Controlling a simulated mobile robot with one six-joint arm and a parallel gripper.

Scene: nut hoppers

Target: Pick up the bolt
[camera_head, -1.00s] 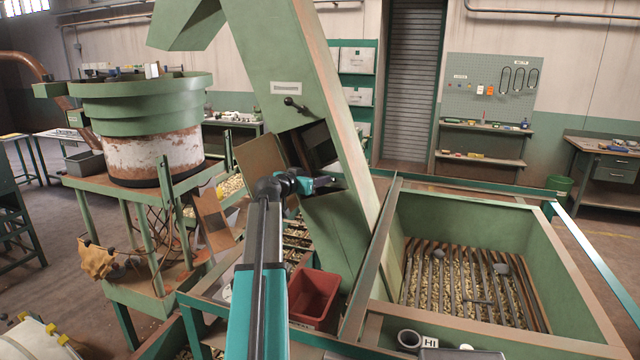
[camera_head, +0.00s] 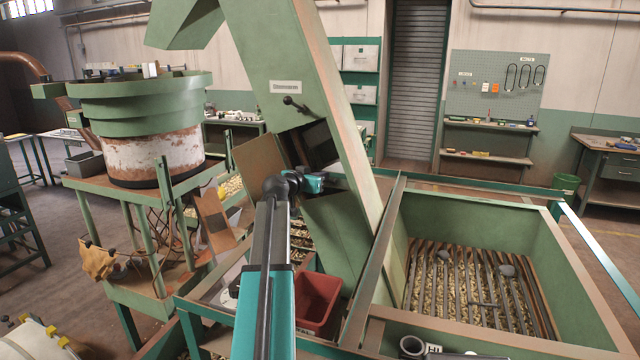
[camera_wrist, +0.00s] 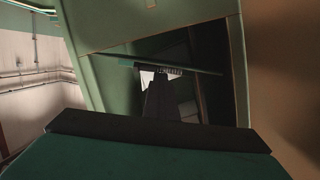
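My gripper (camera_head: 318,182) is at the open hatch (camera_head: 312,145) in the side of the sloping green elevator casing (camera_head: 325,110). In the wrist view its dark fingers (camera_wrist: 158,98) point into the hatch opening; whether they are apart or together is not clear. A thin shelf-like strip (camera_wrist: 200,70) crosses the dark opening just beyond the fingertips, with a small ribbed, dark piece (camera_wrist: 168,70) against it. I cannot tell whether this piece is the bolt. No bolt can be made out for certain in either view.
A tan hatch door (camera_head: 258,162) stands open left of the hatch. A red bin (camera_head: 318,300) sits below my arm. The green hopper (camera_head: 470,225) at the right holds nuts under a bar grate with a few dark lumps. A bowl feeder (camera_head: 140,110) stands at the left.

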